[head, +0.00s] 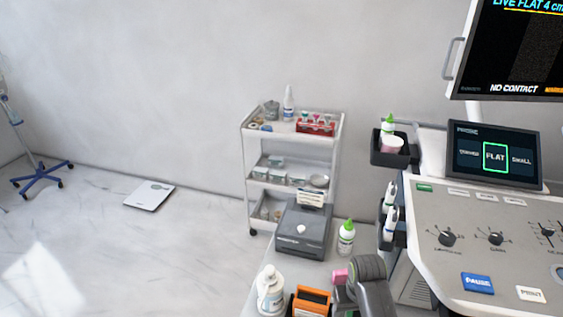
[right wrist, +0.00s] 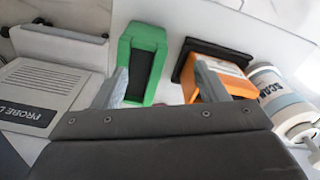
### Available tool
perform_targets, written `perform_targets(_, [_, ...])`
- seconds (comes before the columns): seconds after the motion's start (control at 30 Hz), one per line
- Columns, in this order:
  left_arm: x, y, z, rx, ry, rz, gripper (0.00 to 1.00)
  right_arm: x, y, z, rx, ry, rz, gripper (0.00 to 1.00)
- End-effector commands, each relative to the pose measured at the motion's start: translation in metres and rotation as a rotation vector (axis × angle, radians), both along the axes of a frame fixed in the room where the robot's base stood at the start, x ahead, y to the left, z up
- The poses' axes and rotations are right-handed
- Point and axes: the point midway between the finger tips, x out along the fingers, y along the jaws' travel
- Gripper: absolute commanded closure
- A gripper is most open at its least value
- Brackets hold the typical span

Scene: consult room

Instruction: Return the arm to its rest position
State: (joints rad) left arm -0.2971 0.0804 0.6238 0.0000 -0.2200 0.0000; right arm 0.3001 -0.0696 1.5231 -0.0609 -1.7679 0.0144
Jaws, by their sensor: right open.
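My right gripper (right wrist: 160,84) is open in the right wrist view, its two grey fingers apart with nothing held between them. A green holder with a dark slot (right wrist: 143,58) is beyond the left finger, and an orange block (right wrist: 228,80) is beyond the right finger. I cannot tell whether the fingers touch either. In the head view a dark grey arm part (head: 368,275), which seems to be my right arm, is low in the centre, over the near counter. My left gripper is not in view.
The orange block (head: 311,301) and a white pump bottle (head: 270,291) stand left of the arm. A grey printer-like box (head: 304,229) and green-capped bottle (head: 346,238) are behind. The ultrasound console (head: 470,225) is close on the right. A white trolley (head: 290,150) stands by the wall.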

Motion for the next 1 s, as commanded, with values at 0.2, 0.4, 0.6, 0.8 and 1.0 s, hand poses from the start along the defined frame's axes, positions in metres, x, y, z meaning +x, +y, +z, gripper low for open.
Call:
perform_targets(0.2, [0.001,-0.002,0.0,-0.003,0.0,0.001,0.64,-0.036,-0.027,-0.009,-0.007,-0.04,-0.04,0.33])
perform_targets(0.4, [-0.004,-0.002,-0.001,-0.002,0.007,0.001,0.64,-0.095,-0.064,-0.01,-0.034,-0.101,-0.089,0.33])
perform_targets(0.6, [-0.004,-0.002,-0.001,-0.002,0.007,0.001,0.64,-0.166,-0.097,0.009,-0.076,-0.18,-0.12,0.33])
perform_targets(0.8, [-0.005,-0.001,-0.001,-0.001,0.008,0.002,0.64,-0.21,-0.112,0.032,-0.104,-0.23,-0.124,0.33])
perform_targets(1.0, [-0.005,0.0,0.0,0.0,0.008,0.002,0.64,-0.241,-0.119,0.053,-0.127,-0.265,-0.119,0.33])
